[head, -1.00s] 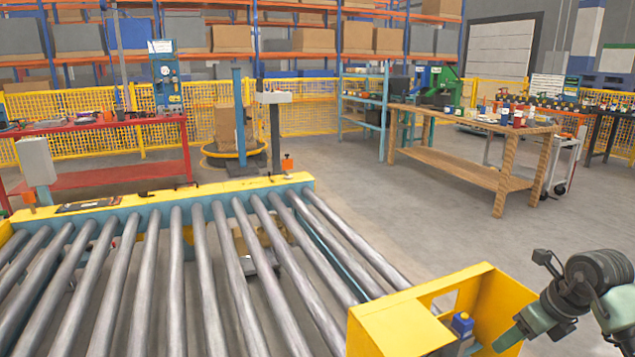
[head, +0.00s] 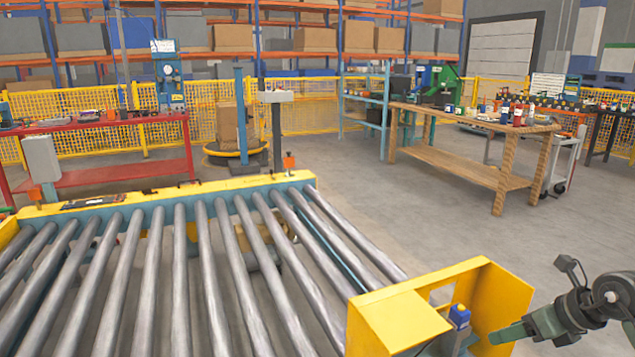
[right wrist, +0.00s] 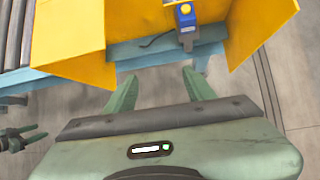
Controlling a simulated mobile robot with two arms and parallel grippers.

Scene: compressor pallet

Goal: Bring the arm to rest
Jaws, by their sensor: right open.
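My right gripper (head: 508,333) is at the lower right of the head view, just to the right of a yellow sheet-metal guard. In the right wrist view its two green fingers (right wrist: 160,86) are spread apart with nothing between them. They point towards the guard's open side, and I cannot tell if they touch anything. A dark part with small green tips (right wrist: 22,138) at the left edge of that view looks like my left gripper. It is too small to tell its state. The left arm does not show in the head view.
The yellow guard (head: 400,322) holds a small blue-topped device (head: 459,316), seen also in the right wrist view (right wrist: 186,22). The roller conveyor (head: 200,260) fills the lower left. A wooden bench (head: 470,165) and red table (head: 100,180) stand behind.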

